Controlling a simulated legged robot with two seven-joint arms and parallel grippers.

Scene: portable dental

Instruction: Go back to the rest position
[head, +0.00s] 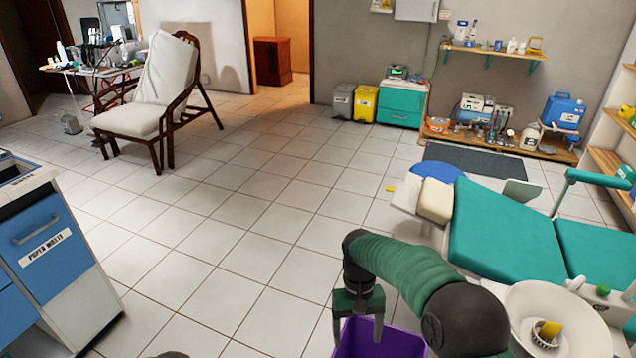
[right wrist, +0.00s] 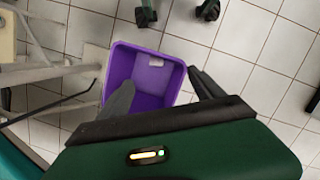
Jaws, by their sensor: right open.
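My right gripper (head: 358,312) points down at the bottom middle of the head view. Its fingers are apart, with nothing seen between them. It is above a purple bin (head: 385,342), whose lower part is cut off by the frame edge. In the right wrist view the two grey fingers of the gripper (right wrist: 162,92) spread over the near side of the purple bin (right wrist: 118,68). A small pale patch shows inside the bin. My left gripper does not show in the head view.
A teal dental chair (head: 505,235) and a white basin (head: 525,300) with a yellow piece in it stand close right of my right arm. A blue and white cabinet (head: 50,250) is at left. A cushioned wooden chair (head: 150,115) stands farther back. The tiled floor between is clear.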

